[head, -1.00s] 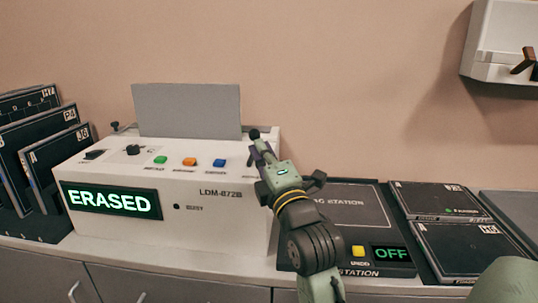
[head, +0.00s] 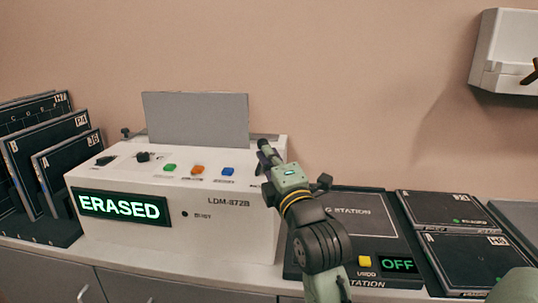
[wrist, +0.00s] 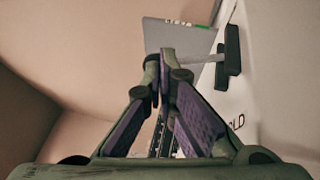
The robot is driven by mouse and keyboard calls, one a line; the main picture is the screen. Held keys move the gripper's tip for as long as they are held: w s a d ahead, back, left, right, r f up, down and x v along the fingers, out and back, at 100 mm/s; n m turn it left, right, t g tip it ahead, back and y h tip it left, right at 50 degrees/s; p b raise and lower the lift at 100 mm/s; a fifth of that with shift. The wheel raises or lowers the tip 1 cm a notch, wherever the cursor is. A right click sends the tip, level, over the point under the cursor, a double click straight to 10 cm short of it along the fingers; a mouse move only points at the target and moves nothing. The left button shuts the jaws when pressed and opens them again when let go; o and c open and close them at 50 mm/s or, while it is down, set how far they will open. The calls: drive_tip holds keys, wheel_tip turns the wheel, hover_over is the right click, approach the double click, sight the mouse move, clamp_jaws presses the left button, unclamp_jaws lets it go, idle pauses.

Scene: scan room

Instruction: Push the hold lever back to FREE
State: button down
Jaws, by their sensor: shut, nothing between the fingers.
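The white LDM-872B unit (head: 240,225) stands on the counter, its display (head: 120,207) reading ERASED. The hold lever has a dark knob (head: 262,143) at the right end of the unit's top. In the wrist view its grey rod (wrist: 204,58) runs from a black slot piece (wrist: 231,50) toward my fingers, near lettering ending in "OLD" (wrist: 236,122). My gripper (head: 266,154) is shut and empty, its fingertips (wrist: 161,60) close against or beside the lever's outer end. The fingers partly hide that end, so contact and the lever's setting cannot be told.
Green (head: 170,167), orange (head: 197,170) and blue (head: 228,172) buttons sit left of the lever. A grey panel (head: 197,118) stands behind them. A dark station (head: 340,215) reading OFF and flat cassettes (head: 440,207) lie right. Upright cassettes (head: 68,165) stand left.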

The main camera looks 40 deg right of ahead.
drive_tip(key=shift+r, duration=0.15)
drive_tip(key=p, duration=0.1)
drive_tip(key=r+g+p, duration=0.1)
drive_tip(key=shift+w+d+r+m+g+p, duration=0.2)
drive_tip(key=shift+w+d+m+g+p, duration=0.1)
drive_tip(key=shift+d+m+p, duration=0.1)
drive_tip(key=shift+w+d+r+m+g+y+p, duration=0.45)
drive_tip(key=shift+g+p, duration=0.25)
drive_tip(key=shift+p, duration=0.5)
drive_tip(key=shift+w+d+r+m+g+y+p, duration=0.1)
drive_tip(key=shift+w+d+m+g+y+p, duration=0.35)
drive_tip(key=shift+g, duration=0.25)
drive_tip(key=shift+w+d+f, duration=0.15)
drive_tip(key=shift+d+f, duration=0.05)
drive_tip(key=shift+d, duration=0.05)
drive_tip(key=shift+r, duration=0.1)
